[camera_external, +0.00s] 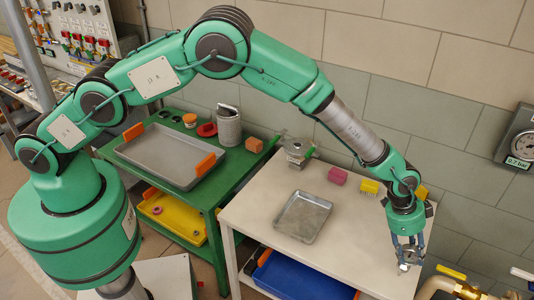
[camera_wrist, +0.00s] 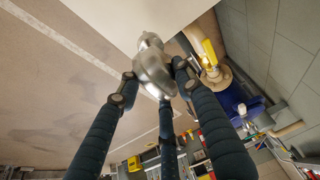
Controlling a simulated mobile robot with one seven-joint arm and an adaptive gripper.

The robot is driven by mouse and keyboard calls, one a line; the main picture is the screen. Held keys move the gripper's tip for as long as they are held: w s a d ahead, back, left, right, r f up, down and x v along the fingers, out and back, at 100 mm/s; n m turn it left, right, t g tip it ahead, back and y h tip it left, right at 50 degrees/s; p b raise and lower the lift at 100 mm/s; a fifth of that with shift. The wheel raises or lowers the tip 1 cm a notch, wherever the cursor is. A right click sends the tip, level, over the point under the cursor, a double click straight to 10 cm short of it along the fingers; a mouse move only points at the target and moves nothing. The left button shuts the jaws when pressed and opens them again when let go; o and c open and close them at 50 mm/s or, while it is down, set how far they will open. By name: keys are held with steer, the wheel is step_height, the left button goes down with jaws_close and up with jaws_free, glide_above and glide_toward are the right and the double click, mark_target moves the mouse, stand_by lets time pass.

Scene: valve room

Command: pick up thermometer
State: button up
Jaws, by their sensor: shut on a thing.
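My gripper (camera_external: 408,258) points down at the right end of the white table (camera_external: 345,228). Its fingers are shut on a small silvery metal piece (camera_wrist: 153,68), which appears to be the thermometer. In the wrist view the dark ribbed fingers (camera_wrist: 156,84) close around it from several sides. The held piece also shows as a small bright shape between the fingertips in the outside view (camera_external: 405,266). Its dial face cannot be made out, and the fingers hide part of it. Whether it touches the table cannot be told.
Pipes with yellow-handled valves (camera_external: 452,273) stand close at right. A pressure gauge (camera_external: 522,147) hangs on the wall. The table's front middle is clear.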

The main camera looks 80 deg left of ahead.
steer(key=s+a+r, duration=0.1)
steer(key=s+a, duration=0.1)
steer(key=s, duration=0.5)
steer(key=s+a+r+b, duration=0.1)
steer(key=s+a, duration=0.2)
steer(key=s, duration=0.5)
steer(key=shift+a, duration=0.2)
steer(key=shift+a, duration=0.1)
stand_by(0.4)
